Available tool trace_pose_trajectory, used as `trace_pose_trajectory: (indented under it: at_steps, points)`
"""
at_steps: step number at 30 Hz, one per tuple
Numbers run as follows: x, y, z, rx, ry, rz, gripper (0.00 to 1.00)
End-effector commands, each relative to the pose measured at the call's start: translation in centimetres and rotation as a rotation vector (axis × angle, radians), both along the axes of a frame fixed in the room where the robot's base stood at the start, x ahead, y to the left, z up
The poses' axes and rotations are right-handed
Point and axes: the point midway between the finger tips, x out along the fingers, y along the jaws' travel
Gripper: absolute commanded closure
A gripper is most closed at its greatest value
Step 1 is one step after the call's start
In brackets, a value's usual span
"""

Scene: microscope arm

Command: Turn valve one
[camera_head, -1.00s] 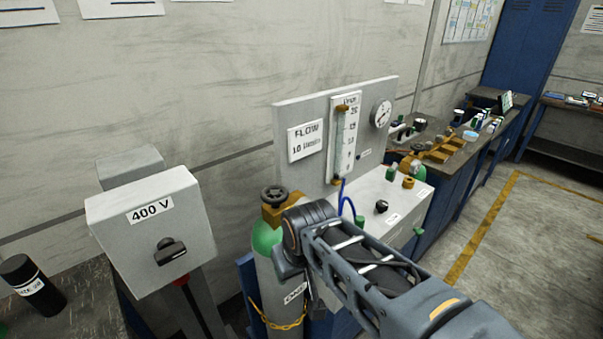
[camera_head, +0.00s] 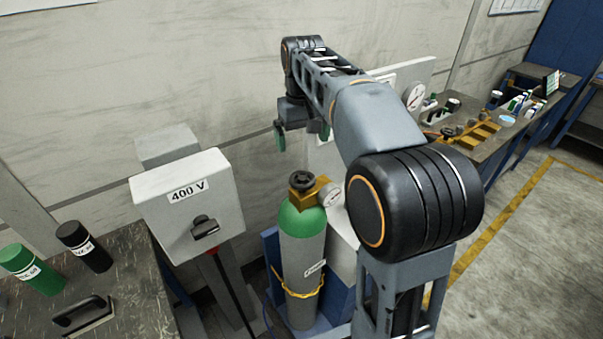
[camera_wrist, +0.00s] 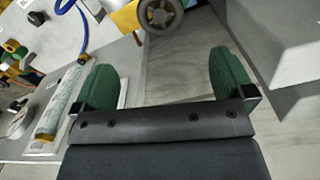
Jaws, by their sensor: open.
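A green-topped gas cylinder (camera_head: 302,250) stands upright, with a tag on its side that is hard to read now. On top is a dark round handwheel (camera_head: 302,181) on a brass valve body (camera_head: 312,195). My gripper (camera_head: 302,138) has green fingers spread apart and empty. It hangs above the handwheel, apart from it. In the wrist view the handwheel (camera_wrist: 160,15) is at the top edge, partly cut off, beyond the gap between the open fingers (camera_wrist: 163,65).
A grey 400 V box (camera_head: 190,200) with a black knob stands left of the cylinder. The flow panel, with a gauge (camera_head: 414,96), is behind and partly hidden by my arm. A yellow chain (camera_head: 305,287) circles the cylinder. A bench (camera_head: 110,250) holds bottles at left.

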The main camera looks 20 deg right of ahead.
Motion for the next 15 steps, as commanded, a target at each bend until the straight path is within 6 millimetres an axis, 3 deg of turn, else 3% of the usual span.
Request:
trace_pose_trajectory:
  at_steps: [9,15]
  points:
    - [-0.1,0.1,-6.2,0.0,0.002,0.001,0.0]
    - [-0.1,0.1,-9.1,0.0,0.001,0.001,0.0]
